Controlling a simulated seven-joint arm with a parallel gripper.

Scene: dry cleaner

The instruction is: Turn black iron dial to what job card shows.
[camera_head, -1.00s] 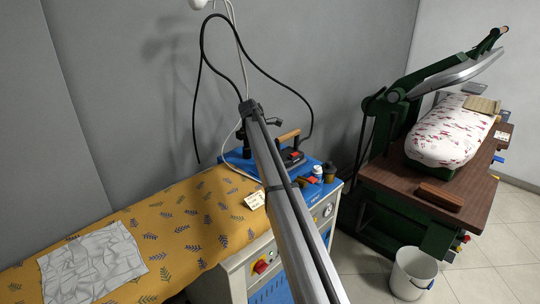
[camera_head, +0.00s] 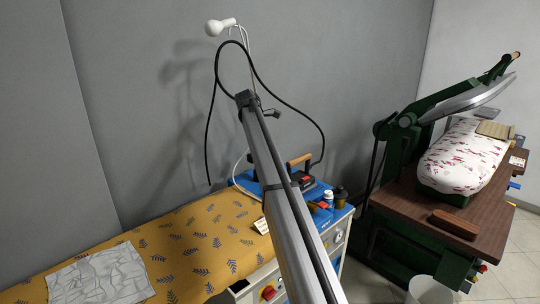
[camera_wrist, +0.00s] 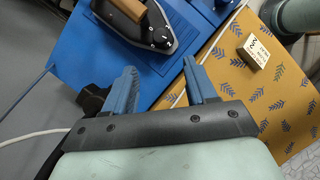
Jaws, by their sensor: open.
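The iron (camera_wrist: 155,45), dark with a wooden handle (camera_wrist: 128,8), rests on a blue surface at the top of the wrist view. It also shows in the head view (camera_head: 297,178). Small dark round parts show on its body, but I cannot tell which is the dial or its setting. The job card (camera_wrist: 255,50) is a small cream card with black marks on the yellow cloth; the marks are too small to read. It also shows in the head view (camera_head: 261,226). My gripper (camera_wrist: 162,80) is open, its two blue fingers apart and empty, below the iron in the wrist view.
A white bottle (camera_head: 327,197) and a dark bottle (camera_head: 341,197) stand beside the iron. A black hose (camera_head: 213,120) loops above it. A grey crumpled cloth (camera_head: 100,277) lies on the yellow leaf-print board (camera_head: 195,245). A green press (camera_head: 400,125) stands to the right.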

